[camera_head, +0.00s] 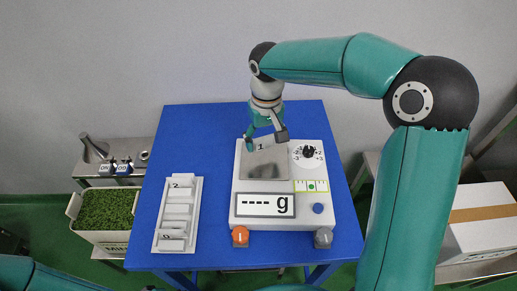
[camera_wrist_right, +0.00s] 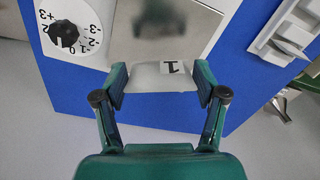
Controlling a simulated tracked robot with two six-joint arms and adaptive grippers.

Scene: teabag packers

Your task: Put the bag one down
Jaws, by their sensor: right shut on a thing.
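Bag one (camera_head: 261,148), a small pale bag with a black "1" label, is between the fingers of my right gripper (camera_head: 265,140). It also shows in the right wrist view (camera_wrist_right: 148,78), with a teal finger on each side. My right gripper (camera_wrist_right: 160,84) is shut on it, over the far part of the scale's steel plate (camera_head: 263,168). I cannot tell whether the bag touches the plate. The scale (camera_head: 233,207) is white, and its display (camera_head: 265,204) reads dashes and "g". My left gripper is not in view.
A bin of green leaves (camera_head: 103,210) is further left.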

